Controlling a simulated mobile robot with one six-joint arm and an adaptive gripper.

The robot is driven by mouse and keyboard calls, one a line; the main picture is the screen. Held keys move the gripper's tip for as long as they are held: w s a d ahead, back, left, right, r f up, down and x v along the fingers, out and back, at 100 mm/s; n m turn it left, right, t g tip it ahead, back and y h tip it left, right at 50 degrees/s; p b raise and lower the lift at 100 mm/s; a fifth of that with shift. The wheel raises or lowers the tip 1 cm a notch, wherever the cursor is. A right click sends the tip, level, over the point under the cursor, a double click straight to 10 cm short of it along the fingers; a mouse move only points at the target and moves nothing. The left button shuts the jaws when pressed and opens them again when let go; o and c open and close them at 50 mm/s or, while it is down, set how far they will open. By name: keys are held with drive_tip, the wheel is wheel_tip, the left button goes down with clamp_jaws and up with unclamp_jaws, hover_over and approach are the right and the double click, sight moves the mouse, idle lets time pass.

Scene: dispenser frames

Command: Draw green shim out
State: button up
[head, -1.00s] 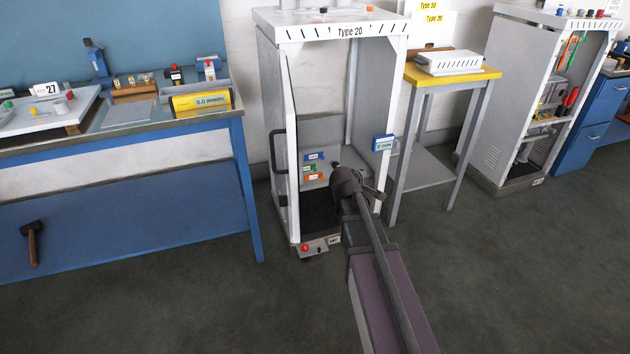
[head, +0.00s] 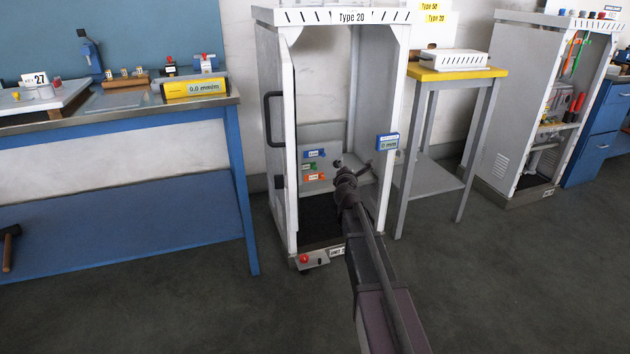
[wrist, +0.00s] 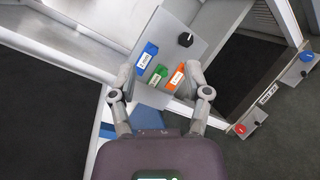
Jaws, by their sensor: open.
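The green shim (head: 309,167) sits on a grey panel inside the Type 20 frame. It is between a blue shim (head: 314,153) above and an orange shim (head: 314,179) below. In the wrist view the green shim (wrist: 158,74) lies between the blue shim (wrist: 147,58) and the orange shim (wrist: 176,77), each with a white label. My gripper (wrist: 160,92) is open and empty, its two fingers spread on either side of the shims' place in the picture. In the head view my gripper (head: 352,168) is at the frame's opening, right of the shims and apart from them.
A black knob (wrist: 185,39) stands on the panel beside the shims. The frame's white posts (head: 289,150) flank the opening, and a blue display box (head: 387,142) is on the right post. A red button (head: 304,259) is at the base. A yellow-topped table (head: 455,74) stands to the right.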

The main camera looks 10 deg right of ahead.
sight(315, 169)
drive_tip(key=w+a+f+n+y+b, duration=0.2)
drive_tip(key=w+f+n+y+b, duration=0.1)
drive_tip(key=f+n+b, duration=0.2)
drive_tip(key=w+a+f+n+t+y+b, duration=0.1)
drive_tip(key=w+a+f+n+y+b, duration=0.1)
drive_tip(key=f+n+b, duration=0.4)
drive_tip(key=shift+w+a+n+y, duration=0.4)
drive_tip(key=shift+w+n+y, duration=0.3)
drive_tip(key=shift+n+y, duration=0.25)
drive_tip(key=shift+w+f, duration=0.1)
drive_tip(key=w, duration=0.4)
drive_tip(key=w+a, duration=0.1)
drive_tip(key=w, duration=0.4)
drive_tip(key=w+a, duration=0.1)
drive_tip(key=w, duration=0.3)
drive_tip(key=shift+w, duration=0.25)
drive_tip(key=shift+c, duration=0.2)
drive_tip(key=shift+a, duration=0.1)
clamp_jaws()
